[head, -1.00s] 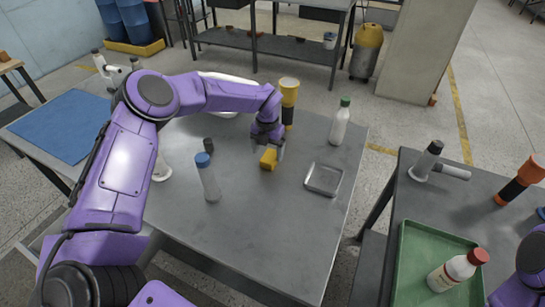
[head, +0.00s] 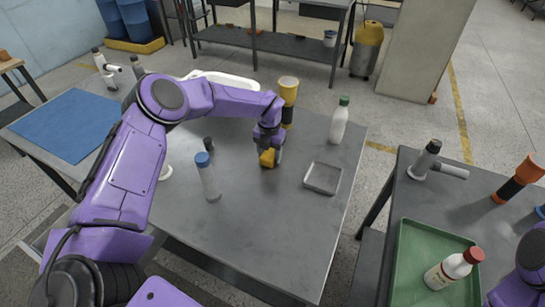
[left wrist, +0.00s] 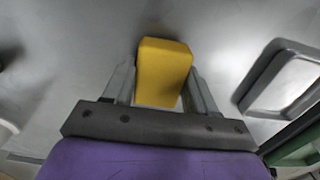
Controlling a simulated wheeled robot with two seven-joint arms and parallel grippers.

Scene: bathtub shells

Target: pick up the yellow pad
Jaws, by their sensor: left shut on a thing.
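The yellow pad (head: 267,158) is a small yellow block at the middle of the grey metal table. My left gripper (head: 269,150) is above it, pointing down, with its fingers around the pad. In the left wrist view the yellow pad (left wrist: 163,72) sits between the two grey fingers of my left gripper (left wrist: 162,85), which is shut on it. I cannot tell whether the pad touches the table or is slightly above it. Part of my right arm shows at the lower right edge of the head view, but its gripper is out of the picture.
A shallow metal tray (head: 323,190) lies right of the pad. A white bottle with a green cap (head: 339,122), a yellow-and-black flashlight (head: 288,100) and a blue-capped bottle (head: 207,178) stand around it. The table's front part is clear. A green tray (head: 408,265) is on the right table.

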